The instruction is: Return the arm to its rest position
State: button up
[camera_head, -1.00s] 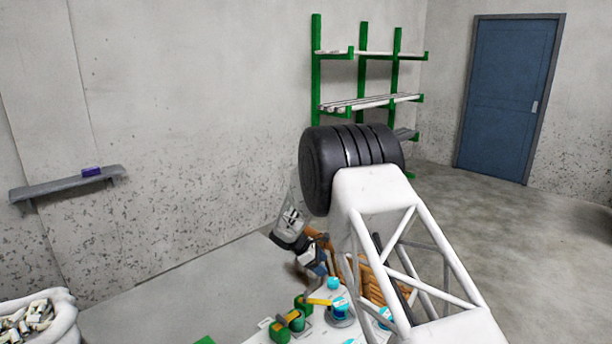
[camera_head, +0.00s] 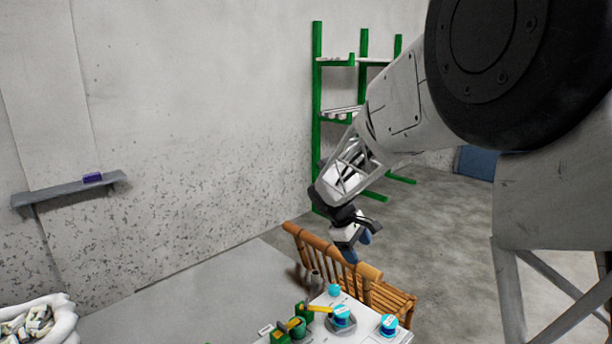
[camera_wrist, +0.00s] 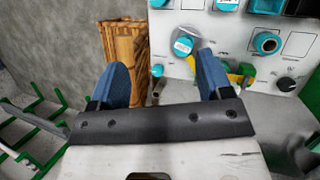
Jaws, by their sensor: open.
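My gripper (camera_head: 359,247) hangs in the air at the end of my raised arm, in front of the bamboo chair's back in the head view. Its blue fingers point down. In the wrist view my gripper (camera_wrist: 163,78) shows two blue fingers spread wide apart. Nothing is held between them. My arm fills the right side of the head view and hides part of the back wall. I cannot make out a blue cable in either view.
A white panel (camera_head: 362,331) with teal connectors (camera_head: 341,316) and green parts (camera_head: 297,327) is at the bottom. A bamboo chair (camera_head: 390,298) stands behind it. A green rack (camera_head: 317,100) stands at the wall. A white sack (camera_head: 62,320) is at lower left.

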jog(key=s+d+r+m+t+y, duration=0.1)
jog(key=s+d+r+m+y, duration=0.3)
jog(key=s, duration=0.7)
jog(key=s+r+m+h, duration=0.15)
jog(key=s+r, duration=0.35)
jog(key=s, duration=0.6)
jog(key=s+f+m+t+y, duration=0.1)
jog(key=s+m, duration=0.4)
jog(key=s, duration=1.4)
jog(key=shift+d+t+y, duration=0.25)
jog(key=shift+t+y, duration=0.15)
jog(key=shift+y, duration=0.45)
jog(key=shift+w, duration=0.1)
